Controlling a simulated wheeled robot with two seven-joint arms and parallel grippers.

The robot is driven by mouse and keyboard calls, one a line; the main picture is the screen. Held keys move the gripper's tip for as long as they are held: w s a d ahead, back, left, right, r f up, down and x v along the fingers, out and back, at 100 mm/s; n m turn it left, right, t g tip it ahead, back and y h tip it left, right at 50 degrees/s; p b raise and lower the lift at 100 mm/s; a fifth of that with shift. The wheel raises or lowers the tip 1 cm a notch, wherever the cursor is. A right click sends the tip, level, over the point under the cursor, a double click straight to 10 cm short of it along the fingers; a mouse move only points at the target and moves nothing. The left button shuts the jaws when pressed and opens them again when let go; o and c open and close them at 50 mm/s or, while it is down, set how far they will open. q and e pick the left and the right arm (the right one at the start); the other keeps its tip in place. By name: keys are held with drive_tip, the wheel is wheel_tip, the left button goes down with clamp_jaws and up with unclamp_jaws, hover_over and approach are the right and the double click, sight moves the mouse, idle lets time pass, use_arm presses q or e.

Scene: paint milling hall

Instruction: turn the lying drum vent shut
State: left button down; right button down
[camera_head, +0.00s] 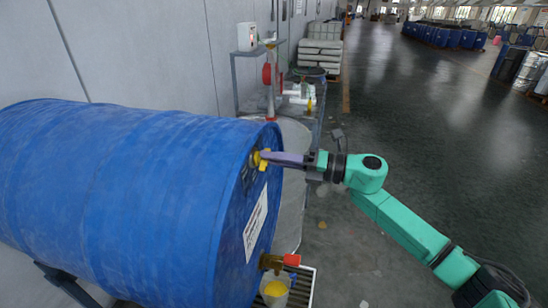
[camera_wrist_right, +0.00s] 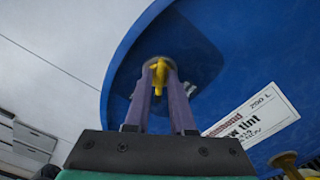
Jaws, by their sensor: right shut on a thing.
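A large blue drum (camera_head: 120,195) lies on its side at the left of the head view. Its round end face also shows in the right wrist view (camera_wrist_right: 235,60). A small yellow vent (camera_head: 263,166) sits near the top of that face. My right gripper (camera_head: 267,157) reaches it from the right. In the right wrist view the vent (camera_wrist_right: 159,78) stands between the two purple fingers of the gripper (camera_wrist_right: 160,70), which is shut on it. The fingertips partly hide the vent in the head view. My left gripper is not in view.
A brass tap (camera_head: 270,262) with a red handle (camera_head: 292,260) is low on the drum face, above a cup of yellow liquid (camera_head: 275,289) on a grating (camera_head: 304,283). A metal table (camera_head: 313,122) stands behind. The floor (camera_head: 420,120) at right is clear.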

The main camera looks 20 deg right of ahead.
drive_tip(key=shift+f+m+p, duration=0.15)
drive_tip(key=shift+m+p, duration=0.95)
drive_tip(key=shift+m, duration=2.1)
drive_tip(key=c, duration=0.9)
unclamp_jaws()
drive_tip(key=shift+w, duration=0.1)
drive_tip(key=shift+c, duration=0.2)
